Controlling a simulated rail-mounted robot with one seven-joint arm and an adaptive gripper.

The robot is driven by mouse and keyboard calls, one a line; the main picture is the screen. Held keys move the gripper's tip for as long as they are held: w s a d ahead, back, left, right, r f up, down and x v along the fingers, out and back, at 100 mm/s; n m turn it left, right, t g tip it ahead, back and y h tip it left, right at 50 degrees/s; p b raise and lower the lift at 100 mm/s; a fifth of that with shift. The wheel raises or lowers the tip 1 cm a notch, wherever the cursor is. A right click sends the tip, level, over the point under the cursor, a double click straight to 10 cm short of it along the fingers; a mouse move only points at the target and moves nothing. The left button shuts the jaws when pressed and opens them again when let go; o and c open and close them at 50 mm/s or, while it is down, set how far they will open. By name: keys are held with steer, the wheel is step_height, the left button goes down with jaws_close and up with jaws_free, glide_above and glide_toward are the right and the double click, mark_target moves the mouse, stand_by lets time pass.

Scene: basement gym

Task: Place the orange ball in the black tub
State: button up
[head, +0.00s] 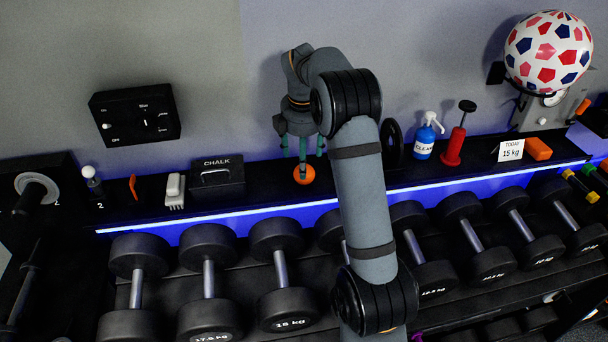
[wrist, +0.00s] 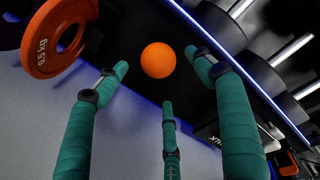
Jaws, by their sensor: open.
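The orange ball (head: 304,174) sits on the black shelf, just right of a black box marked CHALK (head: 217,181), which looks like the black tub. How far the box is open at the top is hard to tell. My gripper (head: 303,157) points down over the ball, with its teal fingers spread. In the wrist view the ball (wrist: 158,60) shows between the open fingertips, with no clear contact. Part of the CHALK box shows at the lower right of the wrist view, partly behind a finger.
A white-topped brush (head: 174,190) stands left of the box. A blue spray bottle (head: 425,140) and a red pump (head: 455,145) stand right of my arm. An orange weight plate (wrist: 58,38) is near the fingers. Dumbbells (head: 208,280) line the rack below.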

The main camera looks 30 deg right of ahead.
steer(key=f, duration=0.2)
steer(key=f+p, duration=0.1)
steer(key=f, duration=0.1)
steer(key=w+d+f, duration=0.1)
steer(key=f, duration=0.1)
steer(key=shift+f+p, duration=0.2)
steer(key=shift+p, duration=0.1)
steer(key=shift+a, duration=0.1)
steer(key=shift+c, duration=0.7)
steer(key=c, duration=1.3)
steer(key=shift+r, duration=0.15)
